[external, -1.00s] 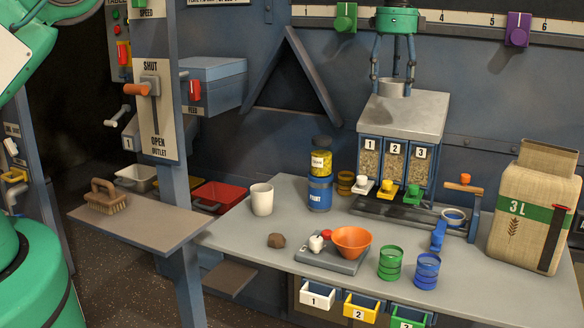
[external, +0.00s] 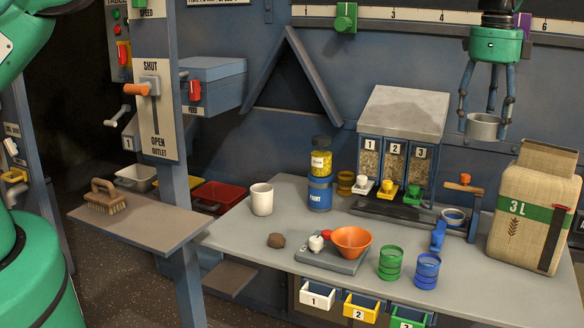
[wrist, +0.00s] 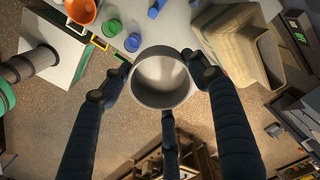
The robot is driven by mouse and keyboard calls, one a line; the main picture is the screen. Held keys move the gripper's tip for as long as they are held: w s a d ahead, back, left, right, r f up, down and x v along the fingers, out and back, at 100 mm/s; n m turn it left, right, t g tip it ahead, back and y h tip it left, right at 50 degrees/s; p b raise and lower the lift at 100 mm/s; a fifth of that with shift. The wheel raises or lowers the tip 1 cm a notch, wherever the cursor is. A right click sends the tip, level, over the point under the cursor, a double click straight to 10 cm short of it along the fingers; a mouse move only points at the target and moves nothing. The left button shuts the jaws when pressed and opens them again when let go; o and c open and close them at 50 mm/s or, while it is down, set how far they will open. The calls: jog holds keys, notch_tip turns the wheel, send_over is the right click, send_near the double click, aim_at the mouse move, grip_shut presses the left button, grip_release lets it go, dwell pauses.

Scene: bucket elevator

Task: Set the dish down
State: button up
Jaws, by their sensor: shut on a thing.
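A grey metal dish (external: 483,130) hangs in the three dark fingers of my gripper (external: 485,118), in front of the wall and above the right part of the bench in the external view. In the wrist view the dish (wrist: 161,80) looks empty and the fingers close around its rim. It touches nothing else that I can see. An orange bowl (external: 351,242) stands on a small grey scale (external: 330,258) on the bench.
A sloped grey hopper (external: 400,112) over three numbered bins stands left of the dish. A large 3L sack (external: 528,225) stands at the right.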

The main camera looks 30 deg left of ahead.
send_over(456, 271)
notch_tip(456, 271, down, 23)
jog(key=shift+w+f, duration=0.15)
jog(key=shift+f, duration=0.05)
jog(key=shift+f, duration=0.1)
jog(key=shift+f, duration=3)
jog(key=shift+f, duration=0.1)
jog(key=shift+f, duration=1.75)
jog(key=shift+f, duration=0.15)
jog(key=o, duration=1.2)
jog(key=shift+c, duration=0.2)
